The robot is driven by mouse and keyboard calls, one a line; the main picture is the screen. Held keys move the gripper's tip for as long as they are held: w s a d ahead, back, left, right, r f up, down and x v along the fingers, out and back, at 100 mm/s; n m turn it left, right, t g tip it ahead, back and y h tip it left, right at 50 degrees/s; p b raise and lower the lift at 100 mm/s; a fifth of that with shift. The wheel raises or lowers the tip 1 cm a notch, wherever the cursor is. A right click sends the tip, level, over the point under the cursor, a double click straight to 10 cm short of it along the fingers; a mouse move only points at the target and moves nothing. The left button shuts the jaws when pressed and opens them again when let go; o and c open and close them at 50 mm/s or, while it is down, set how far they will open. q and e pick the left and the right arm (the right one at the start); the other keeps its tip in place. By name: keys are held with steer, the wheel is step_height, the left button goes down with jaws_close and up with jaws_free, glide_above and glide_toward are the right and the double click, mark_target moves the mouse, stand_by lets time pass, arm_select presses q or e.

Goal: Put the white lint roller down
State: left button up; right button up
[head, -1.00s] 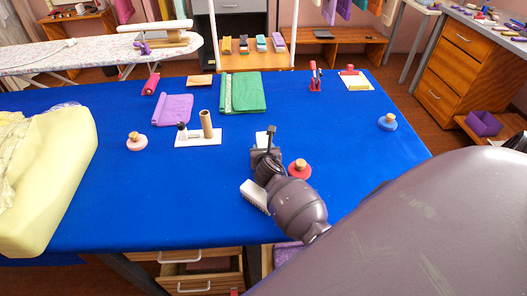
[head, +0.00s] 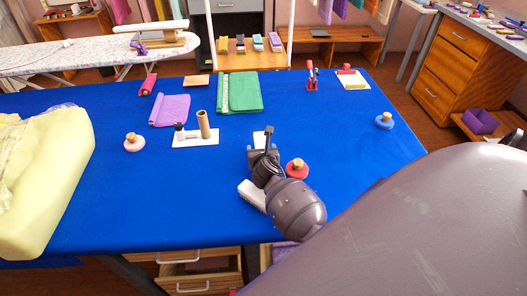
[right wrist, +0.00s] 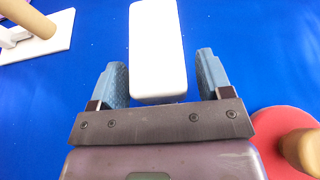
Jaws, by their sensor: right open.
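My right gripper (head: 262,148) is low over the blue table, pointing away from me. In the right wrist view the gripper (right wrist: 161,62) is open. A white rounded block (right wrist: 157,45) lies between and beyond its fingers, with gaps on both sides. In the head view the block (head: 259,138) is mostly hidden behind the gripper. I cannot tell if this block is the lint roller. A small white cylinder with a dark top (head: 180,132) stands on a white plate (head: 207,140) beside a tan peg (head: 203,124). My left gripper is out of view.
A red disc with a wooden knob (head: 296,170) is close right of my right gripper. A white brush-like object (head: 252,194) lies left of the wrist. Green cloth (head: 240,93) and purple cloth (head: 170,110) lie farther back.

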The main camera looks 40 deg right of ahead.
steer(key=p+v, duration=0.1)
steer(key=v, duration=0.8)
steer(key=shift+s+a, duration=0.1)
steer(key=shift+s, duration=0.05)
steer(key=shift+p+v, duration=0.3)
steer(key=shift+v, duration=0.55)
